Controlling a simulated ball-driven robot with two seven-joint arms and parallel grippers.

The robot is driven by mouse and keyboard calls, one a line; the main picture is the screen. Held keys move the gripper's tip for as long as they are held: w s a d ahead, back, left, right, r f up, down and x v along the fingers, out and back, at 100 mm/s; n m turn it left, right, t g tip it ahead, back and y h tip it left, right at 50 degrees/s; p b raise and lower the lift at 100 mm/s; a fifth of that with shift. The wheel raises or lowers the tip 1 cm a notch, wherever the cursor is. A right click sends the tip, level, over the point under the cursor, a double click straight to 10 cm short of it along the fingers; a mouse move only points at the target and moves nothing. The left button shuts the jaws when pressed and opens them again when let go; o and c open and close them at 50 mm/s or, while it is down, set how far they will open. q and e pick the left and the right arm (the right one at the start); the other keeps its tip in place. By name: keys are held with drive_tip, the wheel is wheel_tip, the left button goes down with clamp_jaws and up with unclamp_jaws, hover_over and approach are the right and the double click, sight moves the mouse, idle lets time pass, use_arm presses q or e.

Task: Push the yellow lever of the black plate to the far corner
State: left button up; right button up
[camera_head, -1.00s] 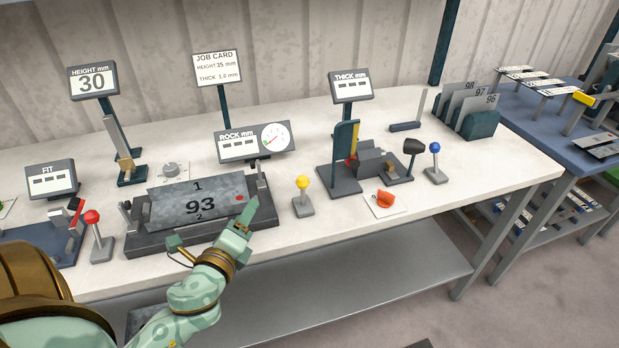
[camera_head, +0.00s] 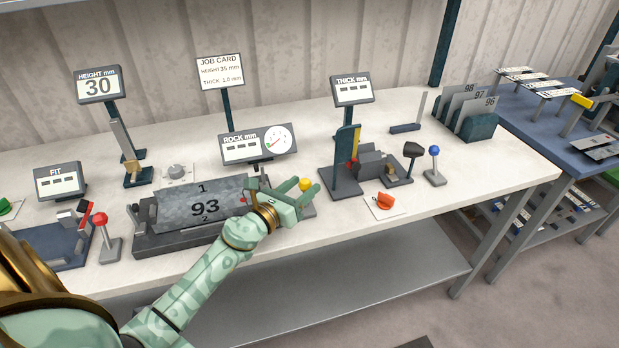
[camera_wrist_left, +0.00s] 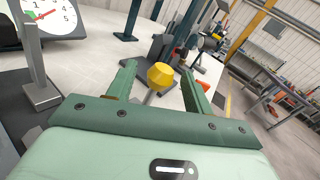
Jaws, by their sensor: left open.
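The yellow lever (camera_head: 305,184) has a round yellow knob and stands to the right of the black plate (camera_head: 150,243). A grey metal sheet marked 93 (camera_head: 180,208) lies on that plate. My left gripper (camera_head: 292,191) is open at the lever and partly hides its stem and base. In the left wrist view the yellow knob (camera_wrist_left: 161,76) shows between the two spread fingers of the gripper (camera_wrist_left: 158,82). I cannot tell whether a finger touches it. My right gripper is not in view.
A red-knobbed lever (camera_head: 101,221) stands left of the plate. A gauge sign (camera_head: 258,144) stands behind it. To the right are a dark clamp device (camera_head: 345,180), an orange piece (camera_head: 385,201) and a blue-knobbed lever (camera_head: 434,152). The table (camera_head: 500,165) is clear at its right front.

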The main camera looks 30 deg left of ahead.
use_arm(q)
drive_tip(key=shift+w+d, duration=0.2)
drive_tip(key=shift+w, duration=1.6)
drive_tip(key=shift+c, duration=0.3)
clamp_jaws()
drive_tip(key=shift+a+r+p, duration=0.1)
drive_tip(key=shift+r+p, duration=0.05)
drive_tip(key=shift+p, duration=0.4)
drive_tip(key=n+g+p, duration=0.1)
drive_tip(key=p, duration=0.1)
drive_tip(key=w+a+n+g+p, duration=0.1)
drive_tip(key=p, duration=0.2)
drive_tip(key=shift+w+a+f+n, duration=0.2)
drive_tip(key=shift+w+a+n, duration=0.1)
drive_tip(key=shift+n, duration=0.1)
drive_tip(key=shift+w+a+f+n+g+p, duration=0.25)
drive_tip(key=shift+a+f+n+g+p, duration=0.25)
drive_tip(key=shift+p, duration=0.5)
drive_tip(key=shift+w+f+n+h+p, duration=0.15)
drive_tip(key=shift+f+n+h+p, duration=0.15)
drive_tip(key=shift+n+p, duration=0.1)
